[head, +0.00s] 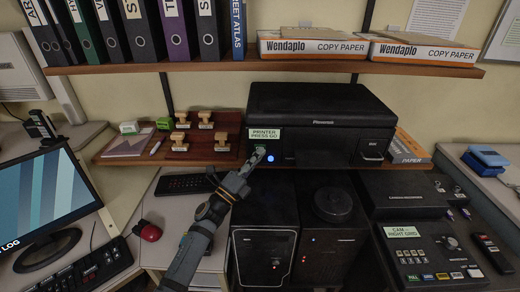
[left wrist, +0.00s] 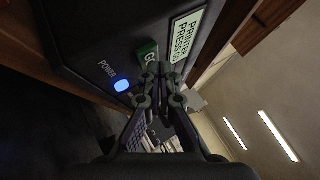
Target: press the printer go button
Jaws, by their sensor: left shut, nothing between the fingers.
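The black printer (head: 325,115) stands on the lower shelf, with a label reading "PRINTER PRESS GO" (head: 265,134) on its front left. The green GO button (left wrist: 148,54) shows in the left wrist view beside a lit blue POWER button (left wrist: 121,86). The blue light also shows in the head view, just right of the fingertips. My left gripper (head: 257,157) is shut and empty, its tips at the printer front right by the GO button. In the left wrist view the fingers (left wrist: 172,82) partly cover the button; I cannot tell if they touch it. My right gripper is not in view.
Rubber stamps (head: 180,142) stand on the shelf left of the printer. A control panel (head: 425,255) is at the right. Binders and paper boxes fill the upper shelf.

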